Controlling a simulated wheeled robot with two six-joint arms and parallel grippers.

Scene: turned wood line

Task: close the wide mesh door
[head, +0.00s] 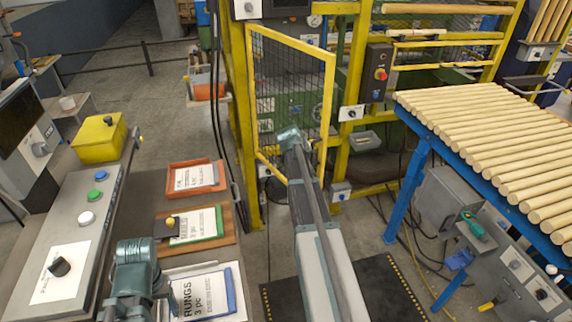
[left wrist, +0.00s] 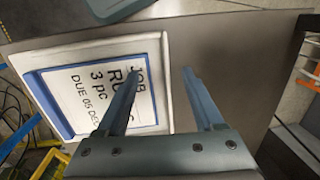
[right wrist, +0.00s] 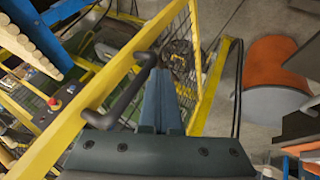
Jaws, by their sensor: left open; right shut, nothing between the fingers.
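The wide mesh door (head: 331,100) has a yellow frame with dark mesh. In the head view it stands at an angle to the yellow fence, ajar. Its dark bar handle (right wrist: 127,100) shows in the right wrist view on the yellow frame (right wrist: 112,82). My right gripper (right wrist: 161,98) is shut and empty, close beside the handle; I cannot tell if they touch. In the head view my right gripper (head: 290,138) is in front of the mesh, its fingertips hidden. My left gripper (head: 138,285) is open and empty above the bench; its spread fingers show in the left wrist view (left wrist: 168,88).
Below my left gripper lies a blue-framed job sheet (head: 232,291) in a white tray. Orange (head: 221,165) and brown (head: 223,248) trays hold more sheets. A yellow box (head: 98,140) stands at the bench's back. A blue-framed rack of wooden rods (head: 490,140) stands right of the door.

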